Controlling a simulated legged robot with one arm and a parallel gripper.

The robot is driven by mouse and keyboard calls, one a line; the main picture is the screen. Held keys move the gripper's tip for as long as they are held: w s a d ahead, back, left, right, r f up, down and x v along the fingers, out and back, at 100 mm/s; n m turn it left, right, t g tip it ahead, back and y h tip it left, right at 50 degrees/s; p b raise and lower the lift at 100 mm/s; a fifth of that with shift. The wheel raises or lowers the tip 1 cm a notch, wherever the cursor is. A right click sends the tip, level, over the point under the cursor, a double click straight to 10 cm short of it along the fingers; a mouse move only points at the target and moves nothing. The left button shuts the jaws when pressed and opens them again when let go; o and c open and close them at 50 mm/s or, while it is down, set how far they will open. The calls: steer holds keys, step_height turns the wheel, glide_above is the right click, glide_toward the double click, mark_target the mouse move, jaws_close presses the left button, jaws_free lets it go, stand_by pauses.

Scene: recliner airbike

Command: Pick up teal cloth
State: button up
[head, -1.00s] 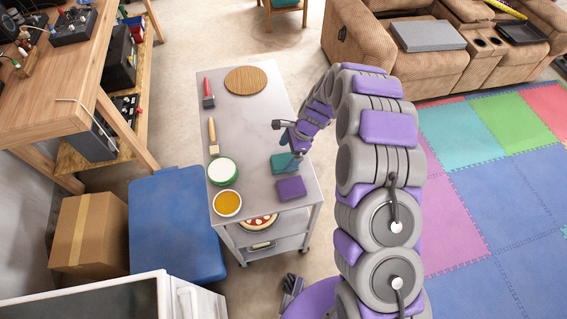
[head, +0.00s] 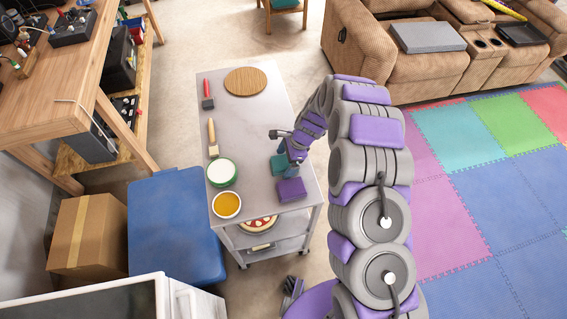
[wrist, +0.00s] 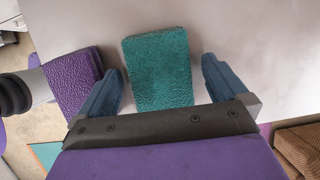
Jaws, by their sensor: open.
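The teal cloth (wrist: 158,68) lies flat on the metal cart top, and it shows partly hidden behind my gripper in the head view (head: 278,165). My gripper (wrist: 162,82) is open, with its two blue fingers on either side of the teal cloth in the wrist view. No contact between fingers and cloth is visible. In the head view my gripper (head: 290,165) is low over the cart top at the cloth. A purple cloth (wrist: 73,80) lies beside the teal one, close to the left finger; it is also in the head view (head: 291,191).
A blue bin (head: 172,225) stands left of the cart. The cart's middle is clear.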

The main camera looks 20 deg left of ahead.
mark_target(280, 162)
steer(key=shift+c, duration=0.2)
steer(key=c, duration=1)
steer(key=shift+r, duration=0.1)
steer(key=shift+r, duration=0.15)
step_height(280, 162, up, 4)
steer(key=shift+p, duration=0.5)
steer(key=s+d, duration=0.2)
steer(key=s, duration=0.2)
steer(key=s+d+p, duration=0.1)
steer(key=s+d, duration=0.2)
steer(key=s, duration=0.2)
steer(key=s+d+r, duration=0.1)
steer(key=s+d, duration=0.1)
steer(key=s, duration=0.3)
steer(key=shift+d+p, duration=0.35)
